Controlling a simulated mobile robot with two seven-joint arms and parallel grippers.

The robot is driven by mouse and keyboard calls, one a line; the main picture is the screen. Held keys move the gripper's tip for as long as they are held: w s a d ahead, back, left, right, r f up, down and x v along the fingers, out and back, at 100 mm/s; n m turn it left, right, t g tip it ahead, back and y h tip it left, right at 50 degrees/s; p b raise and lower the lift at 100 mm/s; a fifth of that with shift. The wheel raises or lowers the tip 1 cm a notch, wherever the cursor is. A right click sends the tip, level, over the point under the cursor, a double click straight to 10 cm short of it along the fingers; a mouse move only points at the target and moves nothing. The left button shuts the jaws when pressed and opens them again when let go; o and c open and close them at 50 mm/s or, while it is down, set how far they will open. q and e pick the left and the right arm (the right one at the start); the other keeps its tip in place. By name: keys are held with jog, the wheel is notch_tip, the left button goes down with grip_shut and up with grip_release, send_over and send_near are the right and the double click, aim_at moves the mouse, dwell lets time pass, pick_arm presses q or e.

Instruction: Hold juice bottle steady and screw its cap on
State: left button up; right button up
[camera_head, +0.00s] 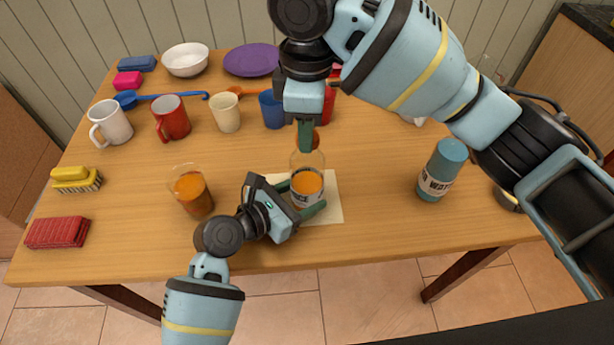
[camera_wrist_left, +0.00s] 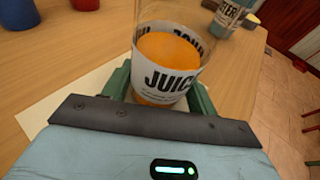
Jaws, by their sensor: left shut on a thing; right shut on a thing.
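The juice bottle (camera_head: 307,184) stands upright on a pale mat (camera_head: 331,213), clear with orange juice in its lower part. It also shows in the left wrist view (camera_wrist_left: 172,85), with its JUICE label facing me. My left gripper (camera_head: 305,200) is shut around the lower part of the bottle, one green finger on each side. My right gripper (camera_head: 306,136) points down just above the bottle's mouth and is shut on an orange-red cap (camera_head: 316,138), mostly hidden by the fingers. Whether the cap touches the neck is hard to tell.
A glass of orange juice (camera_head: 192,191) stands left of my left gripper. A blue water bottle (camera_head: 441,170) stands to the right. Mugs, cups, a white bowl (camera_head: 185,60) and a purple plate (camera_head: 251,60) fill the back. The table between the mat and water bottle is clear.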

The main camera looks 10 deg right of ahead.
jog(key=m, duration=0.4)
jog(key=shift+m, duration=0.3)
jog(key=shift+m, duration=2.3)
jog(key=m, duration=0.4)
jog(key=shift+m, duration=0.3)
jog(key=o, duration=0.9)
